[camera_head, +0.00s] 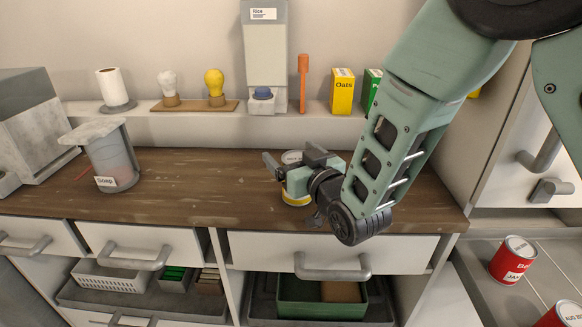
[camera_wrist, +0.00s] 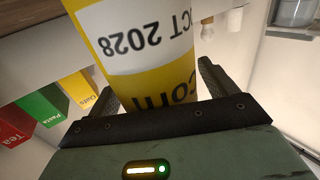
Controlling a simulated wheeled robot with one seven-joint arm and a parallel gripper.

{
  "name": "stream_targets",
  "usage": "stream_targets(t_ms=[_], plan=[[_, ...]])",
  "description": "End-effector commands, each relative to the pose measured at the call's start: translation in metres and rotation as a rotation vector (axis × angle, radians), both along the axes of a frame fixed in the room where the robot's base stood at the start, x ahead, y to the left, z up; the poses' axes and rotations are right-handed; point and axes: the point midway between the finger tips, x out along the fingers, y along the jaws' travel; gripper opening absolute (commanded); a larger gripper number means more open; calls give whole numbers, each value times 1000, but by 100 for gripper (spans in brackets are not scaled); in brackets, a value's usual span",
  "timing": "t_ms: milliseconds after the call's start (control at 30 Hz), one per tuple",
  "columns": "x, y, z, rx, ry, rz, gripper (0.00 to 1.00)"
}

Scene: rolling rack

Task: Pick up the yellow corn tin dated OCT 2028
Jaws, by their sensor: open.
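The yellow corn tin (camera_wrist: 150,75) shows large in the wrist view, with a white label band reading "OCT 2028", upside down, and part of the word "Corn". In the head view the tin (camera_head: 297,196) stands on the brown wooden counter, mostly hidden behind my gripper. My gripper (camera_head: 292,172) is open at the tin. In the wrist view its two dark fingers (camera_wrist: 160,85) stand on either side of the tin's body. Whether the fingers touch the tin cannot be told.
A soap dispenser (camera_head: 113,160) stands on the counter's left. A shelf behind holds a rice dispenser (camera_head: 265,60), bulbs and an Oats box (camera_head: 342,92). Red tins (camera_head: 513,260) stand at the lower right. The counter (camera_head: 200,190) between soap and gripper is mostly clear.

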Motion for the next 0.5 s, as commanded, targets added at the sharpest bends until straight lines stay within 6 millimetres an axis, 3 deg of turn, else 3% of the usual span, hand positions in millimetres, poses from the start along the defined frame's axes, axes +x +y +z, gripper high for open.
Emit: stream_targets(t_ms=[167, 400, 500], plan=[[0, 0, 0, 0, 0, 0, 85], [0, 0, 0, 0, 0, 0, 23], [0, 0, 1, 2, -2, 0, 23]])
